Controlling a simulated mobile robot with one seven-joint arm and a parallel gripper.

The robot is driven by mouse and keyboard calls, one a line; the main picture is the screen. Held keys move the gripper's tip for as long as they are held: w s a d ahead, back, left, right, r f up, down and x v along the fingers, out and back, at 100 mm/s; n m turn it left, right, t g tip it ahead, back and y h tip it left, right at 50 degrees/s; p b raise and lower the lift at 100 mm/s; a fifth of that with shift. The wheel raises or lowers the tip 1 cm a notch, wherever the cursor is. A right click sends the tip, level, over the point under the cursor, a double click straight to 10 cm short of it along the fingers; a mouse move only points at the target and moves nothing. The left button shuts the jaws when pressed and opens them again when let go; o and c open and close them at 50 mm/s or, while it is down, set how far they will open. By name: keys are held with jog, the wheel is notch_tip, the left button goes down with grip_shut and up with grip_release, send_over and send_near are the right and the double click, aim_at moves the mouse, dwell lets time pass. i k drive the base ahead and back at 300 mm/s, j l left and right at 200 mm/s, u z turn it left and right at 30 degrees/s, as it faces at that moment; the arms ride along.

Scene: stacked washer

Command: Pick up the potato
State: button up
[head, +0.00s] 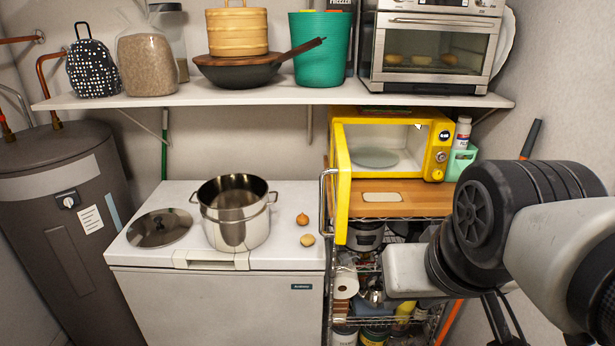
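A small tan, rounded potato (307,240) lies on the white chest freezer lid, near its right front edge. A brown-orange onion (302,219) lies just behind it, apart from it. My arm comes in from the right, and the pale block at its end, which seems to be my gripper (405,270), is in front of the wire rack, to the right of the potato and well apart from it. Its fingers cannot be made out.
A loaded shelf (290,94) hangs above.

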aim_at(308, 240)
jog(key=i+j, duration=0.8)
jog(key=i+l, duration=0.1)
jog(key=i, duration=0.35)
